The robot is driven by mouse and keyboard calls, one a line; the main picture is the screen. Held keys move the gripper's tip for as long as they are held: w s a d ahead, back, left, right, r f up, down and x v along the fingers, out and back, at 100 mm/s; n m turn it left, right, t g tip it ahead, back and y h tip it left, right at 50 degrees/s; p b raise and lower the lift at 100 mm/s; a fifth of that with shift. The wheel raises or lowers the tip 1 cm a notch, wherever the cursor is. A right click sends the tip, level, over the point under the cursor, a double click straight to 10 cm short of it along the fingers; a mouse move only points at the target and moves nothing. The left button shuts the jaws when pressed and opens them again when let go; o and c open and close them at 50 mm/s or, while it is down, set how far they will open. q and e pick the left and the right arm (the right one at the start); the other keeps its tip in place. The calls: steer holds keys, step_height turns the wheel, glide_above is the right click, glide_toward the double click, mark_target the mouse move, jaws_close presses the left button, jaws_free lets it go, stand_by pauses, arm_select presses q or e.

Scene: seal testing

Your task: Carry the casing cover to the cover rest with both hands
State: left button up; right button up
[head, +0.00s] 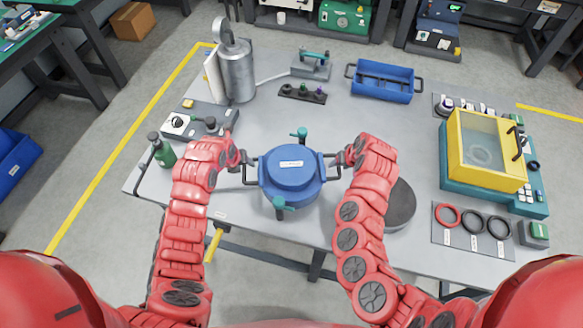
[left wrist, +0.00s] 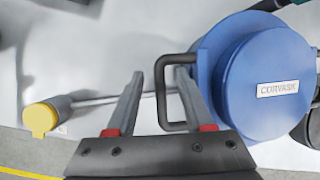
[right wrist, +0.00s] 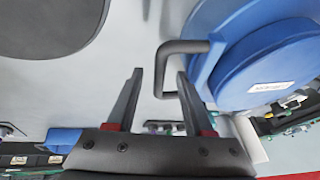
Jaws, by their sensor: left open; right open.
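The blue round casing cover (head: 290,172) sits at the front middle of the bench, on a casing with teal clamps, and has a dark handle on each side. My left gripper (head: 241,160) is open at its left handle; in the left wrist view the handle (left wrist: 161,110) lies between the spread fingers. My right gripper (head: 343,158) is open at the right handle; in the right wrist view that handle (right wrist: 163,68) is between the fingers. A dark round pad (head: 401,207), possibly the cover rest, lies to the right, partly hidden by my right arm.
A grey control box (head: 205,119) and green bottle (head: 162,150) stand at left. A metal cylinder (head: 238,75) and blue tray (head: 383,82) are behind. A yellow-framed chamber (head: 485,150) and a mat of rings (head: 472,227) are at right.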

arm_select(q)
jaws_close()
arm_select(e)
jaws_close()
stand_by(1.3)
